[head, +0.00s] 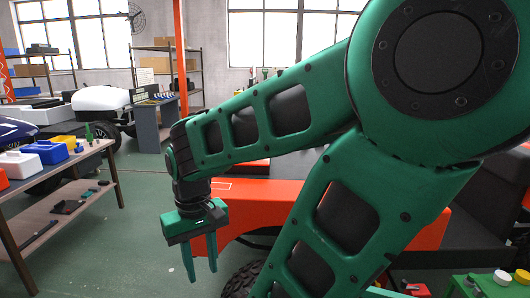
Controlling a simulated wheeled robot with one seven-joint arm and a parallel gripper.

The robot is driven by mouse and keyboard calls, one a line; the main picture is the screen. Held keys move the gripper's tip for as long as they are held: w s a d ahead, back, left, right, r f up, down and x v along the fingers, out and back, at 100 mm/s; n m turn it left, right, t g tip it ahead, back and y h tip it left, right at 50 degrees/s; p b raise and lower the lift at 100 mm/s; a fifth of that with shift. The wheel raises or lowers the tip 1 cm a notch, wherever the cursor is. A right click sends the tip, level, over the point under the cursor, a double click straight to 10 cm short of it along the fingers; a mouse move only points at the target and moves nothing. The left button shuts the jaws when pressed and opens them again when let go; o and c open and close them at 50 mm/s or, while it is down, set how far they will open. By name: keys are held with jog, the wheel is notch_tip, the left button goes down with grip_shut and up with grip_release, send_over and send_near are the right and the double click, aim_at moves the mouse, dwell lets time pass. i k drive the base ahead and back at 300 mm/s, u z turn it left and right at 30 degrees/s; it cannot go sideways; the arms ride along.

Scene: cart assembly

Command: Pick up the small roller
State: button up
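My gripper (200,264) hangs pointing down, left of the picture's centre. Its two green fingers are apart with nothing between them, over the green floor in this view. I cannot pick out the small roller with certainty. A small white round piece (502,277) and a yellow-topped one (522,276) stand at the bottom right corner, far from my gripper; they are too small to identify. My own arm fills the middle and right and hides much behind it.
A workbench (106,146) at left holds red, white, blue and yellow bins, with dark parts on its lower shelf. An orange-red cart body (262,202) with a black tyre (243,281) stands behind my arm. A green surface (470,286) is at bottom right. Floor between bench and gripper is clear.

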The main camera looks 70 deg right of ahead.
aim_at(78, 150)
jog(key=u, duration=0.2)
jog(key=i, duration=2.35)
